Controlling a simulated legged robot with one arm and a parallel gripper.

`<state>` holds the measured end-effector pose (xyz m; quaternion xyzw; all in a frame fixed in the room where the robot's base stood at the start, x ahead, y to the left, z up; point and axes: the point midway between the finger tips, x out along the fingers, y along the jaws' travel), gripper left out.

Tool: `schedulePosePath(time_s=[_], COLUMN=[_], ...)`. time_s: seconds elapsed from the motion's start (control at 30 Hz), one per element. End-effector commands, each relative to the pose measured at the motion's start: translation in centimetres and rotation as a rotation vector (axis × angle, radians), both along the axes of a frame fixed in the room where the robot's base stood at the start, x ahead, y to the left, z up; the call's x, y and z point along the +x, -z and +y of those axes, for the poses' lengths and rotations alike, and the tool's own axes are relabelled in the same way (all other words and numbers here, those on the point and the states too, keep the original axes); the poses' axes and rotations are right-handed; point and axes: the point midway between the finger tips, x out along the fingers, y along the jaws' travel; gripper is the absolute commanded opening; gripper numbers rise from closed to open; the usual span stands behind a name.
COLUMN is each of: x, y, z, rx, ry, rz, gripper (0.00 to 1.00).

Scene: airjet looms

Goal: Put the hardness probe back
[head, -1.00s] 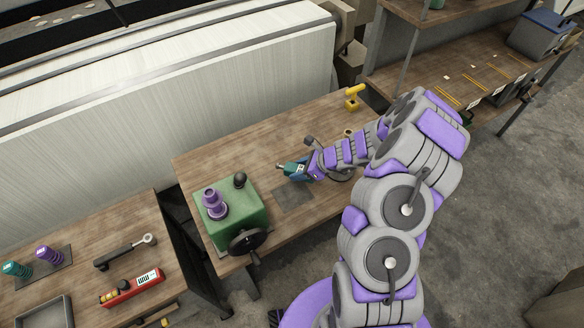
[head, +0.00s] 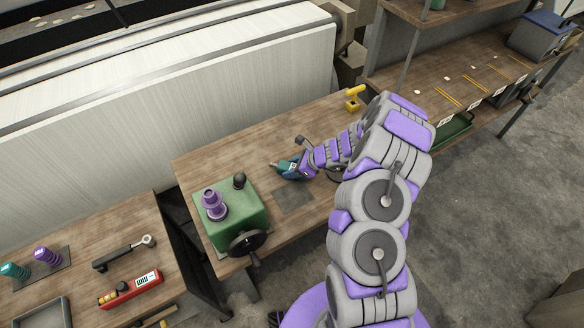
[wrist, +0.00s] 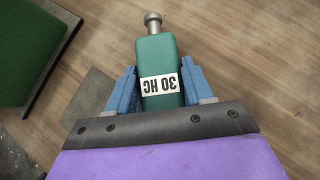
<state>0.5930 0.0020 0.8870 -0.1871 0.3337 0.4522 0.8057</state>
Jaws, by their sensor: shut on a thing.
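The hardness probe (wrist: 160,62) is a teal block with a white label reading "30 HC" and a round metal tip. The blue fingers of my gripper (wrist: 160,92) are shut on its two sides in the wrist view, with the tip pointing away from my wrist. In the head view the probe (head: 281,165) and my gripper (head: 294,171) are over the middle workbench (head: 250,150), to the right of a green block. I cannot tell how high the probe is above the bench. No holder marked for the probe shows clearly.
The green block (head: 250,206) carries a purple stepped piece (head: 214,205), a dark knob and a handwheel (head: 247,243). A dark square plate (head: 293,198) lies beside it. A yellow bracket (head: 354,98) stands at the bench's back right. Bare wood lies behind the probe.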

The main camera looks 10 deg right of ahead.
Motion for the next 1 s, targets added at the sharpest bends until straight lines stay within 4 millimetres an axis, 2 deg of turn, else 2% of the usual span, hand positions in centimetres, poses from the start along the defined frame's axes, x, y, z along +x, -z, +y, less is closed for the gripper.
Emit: schedulePosePath(time_s=[0.07,0.1,0.33,0.7,1.0], x=[0.0,0.0,0.0,0.0,-1.7], y=[0.3,0.3,0.3,0.5,-3.4], z=[0.0,0.0,0.0,0.0,-3.1], rx=[0.000,0.000,0.000,0.000,-0.001], ry=[0.000,0.000,0.000,0.001,0.003], rz=[0.000,0.000,0.000,0.001,-0.002], gripper=[0.10,0.53,0.75,0.76,0.76])
